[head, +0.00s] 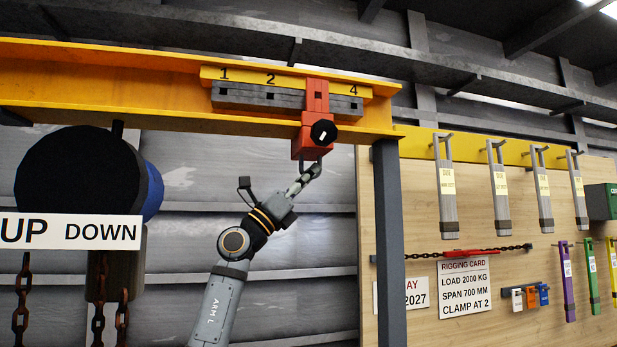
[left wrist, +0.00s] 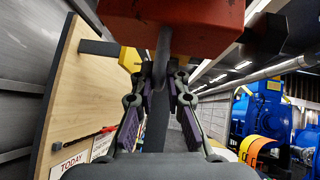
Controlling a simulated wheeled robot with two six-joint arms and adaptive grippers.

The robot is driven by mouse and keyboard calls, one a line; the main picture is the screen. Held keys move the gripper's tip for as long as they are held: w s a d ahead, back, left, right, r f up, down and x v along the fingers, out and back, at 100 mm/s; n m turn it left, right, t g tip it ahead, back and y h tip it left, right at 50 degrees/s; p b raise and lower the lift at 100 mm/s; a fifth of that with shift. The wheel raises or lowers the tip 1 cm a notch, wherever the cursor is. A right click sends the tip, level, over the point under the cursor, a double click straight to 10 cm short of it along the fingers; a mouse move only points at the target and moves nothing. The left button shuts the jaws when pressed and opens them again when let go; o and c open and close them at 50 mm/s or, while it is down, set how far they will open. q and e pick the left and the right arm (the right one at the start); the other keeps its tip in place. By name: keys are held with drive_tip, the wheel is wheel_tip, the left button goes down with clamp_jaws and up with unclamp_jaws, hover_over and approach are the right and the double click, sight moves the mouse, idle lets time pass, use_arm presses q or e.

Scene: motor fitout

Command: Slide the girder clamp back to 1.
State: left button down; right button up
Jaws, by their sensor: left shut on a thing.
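The red girder clamp (head: 314,97) sits on the yellow girder (head: 150,75), between the marks 2 and 4 and over where 3 would be. A black knob (head: 323,132) with a white mark is on its front. My left gripper (head: 311,172) is directly below the clamp, its arm reaching up from below. In the left wrist view the clamp's red underside (left wrist: 175,22) fills the top, and a dark shackle (left wrist: 163,55) hangs from it between the fingers (left wrist: 160,85), which are shut on it. The number scale (head: 285,80) shows 1, 2 and 4. My right gripper is not in view.
A dark post (head: 389,240) stands right of the clamp under the girder. A hoist with a black drum (head: 75,180) and an UP DOWN sign (head: 70,232) hangs left. A board holds slings and a rigging card (head: 465,288) reading CLAMP AT 2.

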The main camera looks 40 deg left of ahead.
use_arm(q)
drive_tip(key=shift+s+a+f+b, duration=0.15)
drive_tip(key=shift+s+a+b, duration=0.15)
drive_tip(key=shift+a, duration=0.05)
drive_tip(key=s+a+b, duration=0.4)
drive_tip(key=s+a, duration=0.5)
drive_tip(key=s, duration=0.2)
drive_tip(key=shift+s+a, duration=0.25)
drive_tip(key=shift+a, duration=0.15)
drive_tip(key=c, duration=1.4)
unclamp_jaws()
drive_tip(key=shift+a, duration=0.1)
